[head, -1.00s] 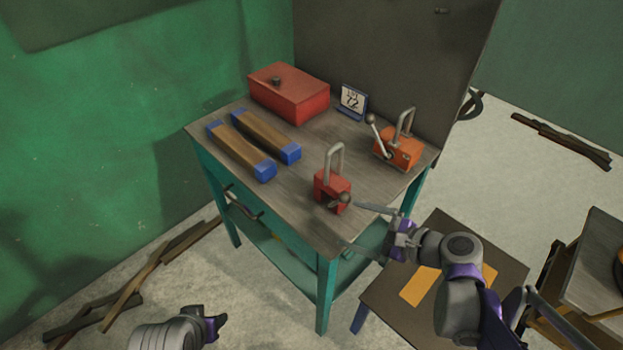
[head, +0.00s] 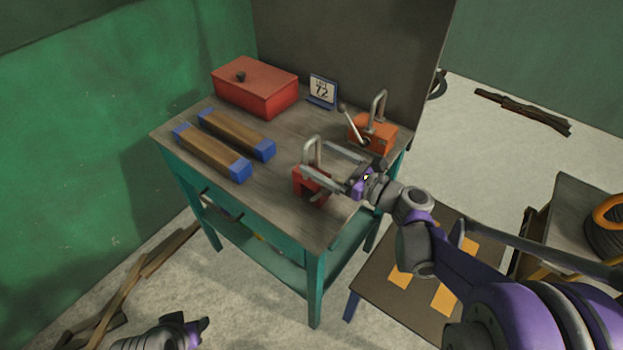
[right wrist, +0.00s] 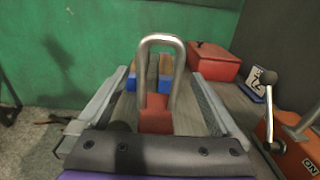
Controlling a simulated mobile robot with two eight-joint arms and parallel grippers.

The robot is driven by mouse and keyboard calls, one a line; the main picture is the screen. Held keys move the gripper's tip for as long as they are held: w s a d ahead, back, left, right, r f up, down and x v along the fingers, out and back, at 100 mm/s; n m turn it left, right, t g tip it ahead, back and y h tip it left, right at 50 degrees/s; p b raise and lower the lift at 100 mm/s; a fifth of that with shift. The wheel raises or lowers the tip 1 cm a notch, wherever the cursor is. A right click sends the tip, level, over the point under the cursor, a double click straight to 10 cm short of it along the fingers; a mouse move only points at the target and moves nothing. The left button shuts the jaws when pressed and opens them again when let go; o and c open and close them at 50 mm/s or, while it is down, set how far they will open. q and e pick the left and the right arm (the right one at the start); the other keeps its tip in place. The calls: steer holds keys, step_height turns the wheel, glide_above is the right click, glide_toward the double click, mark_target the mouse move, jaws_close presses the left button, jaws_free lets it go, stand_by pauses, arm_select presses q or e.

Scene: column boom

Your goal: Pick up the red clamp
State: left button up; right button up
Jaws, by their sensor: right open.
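The red clamp (head: 306,187) stands upright near the front right corner of the workbench top, with a grey metal loop handle rising from it. In the right wrist view the red clamp (right wrist: 155,117) and its loop sit between the two fingers. My right gripper (head: 318,160) is open, its fingers on either side of the loop; I cannot tell whether they touch it. The gripper hides part of the clamp's right side. My left gripper (head: 197,328) is low at the bottom left, away from the bench, and its jaws are too unclear to judge.
A red box (head: 255,88), a sign reading 72 (head: 322,91) and two blue-ended wooden bars (head: 212,152) (head: 236,134) are on the workbench (head: 270,190). A low table (head: 375,285) stands at right.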

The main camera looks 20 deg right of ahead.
steer(key=x, duration=0.3)
steer(key=shift+w+a+f, duration=0.1)
steer(key=shift+w+a, duration=0.05)
steer(key=shift+c, duration=0.3)
jaws_close()
